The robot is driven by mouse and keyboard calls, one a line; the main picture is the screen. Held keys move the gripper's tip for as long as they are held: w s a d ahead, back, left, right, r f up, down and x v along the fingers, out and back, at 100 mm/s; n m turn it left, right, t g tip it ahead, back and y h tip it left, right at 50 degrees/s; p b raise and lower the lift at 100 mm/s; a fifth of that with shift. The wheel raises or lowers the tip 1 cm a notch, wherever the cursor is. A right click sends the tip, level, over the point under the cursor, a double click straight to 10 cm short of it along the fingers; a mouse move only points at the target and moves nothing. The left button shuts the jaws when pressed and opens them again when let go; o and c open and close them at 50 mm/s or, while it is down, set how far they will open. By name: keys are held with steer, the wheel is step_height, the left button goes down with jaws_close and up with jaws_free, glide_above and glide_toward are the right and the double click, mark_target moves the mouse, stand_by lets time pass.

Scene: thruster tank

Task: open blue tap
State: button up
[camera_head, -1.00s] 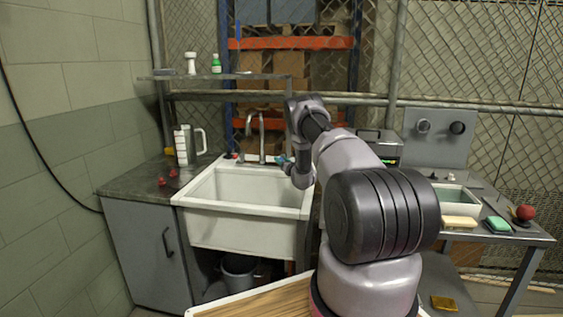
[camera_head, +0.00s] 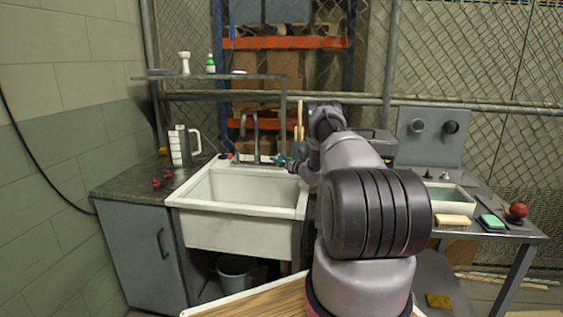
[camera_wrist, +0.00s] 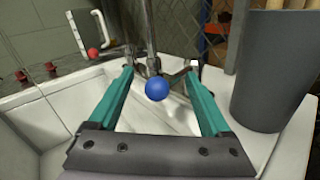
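The blue tap knob (camera_wrist: 157,88) is a round blue ball on the back rim of the white sink (camera_head: 238,232). In the wrist view it shows between the two teal fingers of my gripper (camera_wrist: 159,73), which are apart with space on both sides of the knob. I cannot tell whether either finger touches it. A red knob (camera_wrist: 94,53) sits to the left. The metal spout (camera_wrist: 150,30) rises between the two knobs and also shows in the head view (camera_head: 257,136).
A dark grey cylinder (camera_wrist: 272,70) stands close to the right of my gripper. A jug (camera_head: 179,146) and small red objects (camera_head: 162,178) are on the left counter. A shelf (camera_head: 215,77) is above the sink. A side table with sponges (camera_head: 453,221) is at right.

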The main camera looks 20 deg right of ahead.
steer(key=shift+s+d+f, duration=0.1)
steer(key=shift+s+d, duration=0.1)
steer(key=shift+d, duration=0.1)
steer(key=shift+s+d, duration=0.15)
steer(key=shift+s, duration=0.1)
steer(key=v, duration=1)
